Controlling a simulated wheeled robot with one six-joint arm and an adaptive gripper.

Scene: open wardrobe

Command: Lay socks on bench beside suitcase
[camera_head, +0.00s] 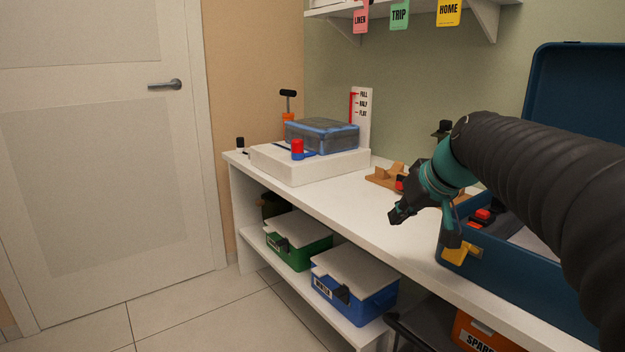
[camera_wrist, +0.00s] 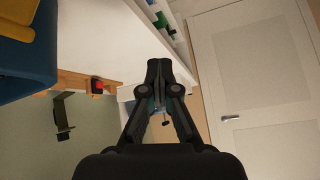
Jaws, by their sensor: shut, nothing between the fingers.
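The blue suitcase (camera_head: 530,290) stands open on the right part of the white bench (camera_head: 395,239), its lid (camera_head: 580,85) raised at the back. Its corner also shows at the upper left of the wrist view (camera_wrist: 28,62). A red and black item (camera_head: 482,217) shows inside it near the left wall. I cannot make out any socks. My gripper (camera_head: 397,214) is above the bench, just left of the suitcase, with its fingers closed and empty. In the wrist view the fingertips (camera_wrist: 158,66) meet. My arm hides part of the suitcase.
A wooden holder (camera_head: 383,178) stands behind my gripper. A white block (camera_head: 300,165) with a blue-edged clear box (camera_head: 322,134) is at the bench's left end. Green (camera_head: 300,252) and blue (camera_head: 352,295) bins sit on the shelf below. The bench front between block and suitcase is clear.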

